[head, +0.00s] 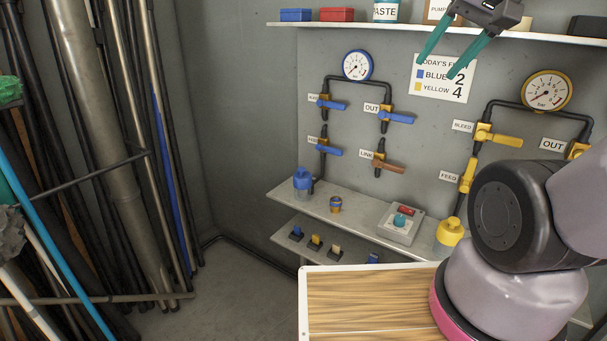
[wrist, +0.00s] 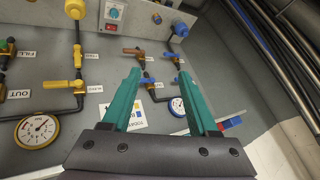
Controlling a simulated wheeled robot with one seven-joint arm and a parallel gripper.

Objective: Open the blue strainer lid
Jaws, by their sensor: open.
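The blue strainer (head: 302,184) stands upright at the left end of the upper metal shelf, joined to a dark pipe. A narrower blue top sits on its wider body, and its lid looks closed. In the wrist view the strainer (wrist: 187,22) is near the top edge, small and seen upside down. My gripper (head: 437,68) has two teal fingers, set apart with nothing between them. It is high at the wall by the notice, above and to the right of the strainer, well away from it. In the wrist view the fingertips (wrist: 160,74) point up the picture.
Blue-handled valves (head: 396,118) and a blue gauge (head: 357,65) are on the wall between gripper and strainer. A small yellow-blue fitting (head: 336,205), a control box (head: 401,223) and a yellow strainer (head: 450,232) share the shelf. A wood-topped surface (head: 370,300) is in front; poles stand left.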

